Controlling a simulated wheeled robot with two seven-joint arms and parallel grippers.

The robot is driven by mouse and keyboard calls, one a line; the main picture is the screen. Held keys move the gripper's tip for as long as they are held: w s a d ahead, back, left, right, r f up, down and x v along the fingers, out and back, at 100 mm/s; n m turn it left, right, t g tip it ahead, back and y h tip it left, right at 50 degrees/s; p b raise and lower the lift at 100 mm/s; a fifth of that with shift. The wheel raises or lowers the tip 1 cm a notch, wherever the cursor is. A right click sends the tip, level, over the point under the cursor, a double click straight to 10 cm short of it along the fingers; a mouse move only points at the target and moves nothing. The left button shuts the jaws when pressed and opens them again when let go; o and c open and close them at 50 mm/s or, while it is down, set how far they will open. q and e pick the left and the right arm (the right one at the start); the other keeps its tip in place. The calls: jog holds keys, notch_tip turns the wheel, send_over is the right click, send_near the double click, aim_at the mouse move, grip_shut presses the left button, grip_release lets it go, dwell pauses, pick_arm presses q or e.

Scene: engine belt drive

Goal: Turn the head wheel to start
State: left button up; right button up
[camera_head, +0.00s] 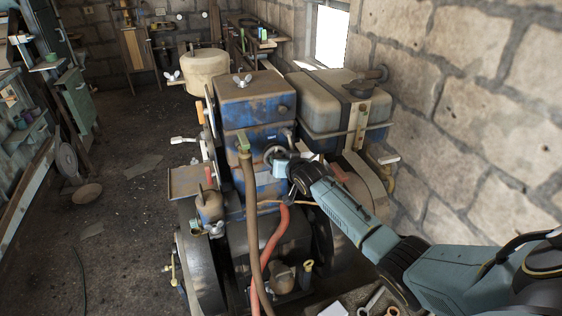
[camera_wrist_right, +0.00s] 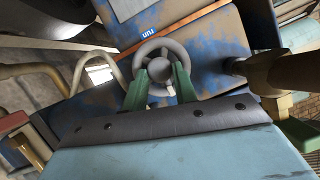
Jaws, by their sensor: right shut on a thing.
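The head wheel (camera_wrist_right: 163,52) is a small grey spoked handwheel on the blue engine (camera_head: 247,112). In the right wrist view my right gripper (camera_wrist_right: 160,78) has its green fingers shut on the wheel's lower part, at the hub and spokes. In the head view my right gripper (camera_head: 290,163) reaches in from the right to the engine's front face. The wheel (camera_head: 274,153) shows there only in part, behind the gripper. My left gripper is not in view.
A brown hose (camera_head: 252,205) and a red hose (camera_head: 273,250) hang in front of the engine, left of my right gripper. A fuel tank (camera_head: 330,98) sits at the right by the stone wall (camera_head: 460,90). Loose tools (camera_head: 374,299) lie at the bottom. The floor (camera_head: 125,205) at left is mostly clear.

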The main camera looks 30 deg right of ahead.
jog(key=o, duration=1)
jog(key=v, duration=1.3)
jog(key=shift+s, duration=0.2)
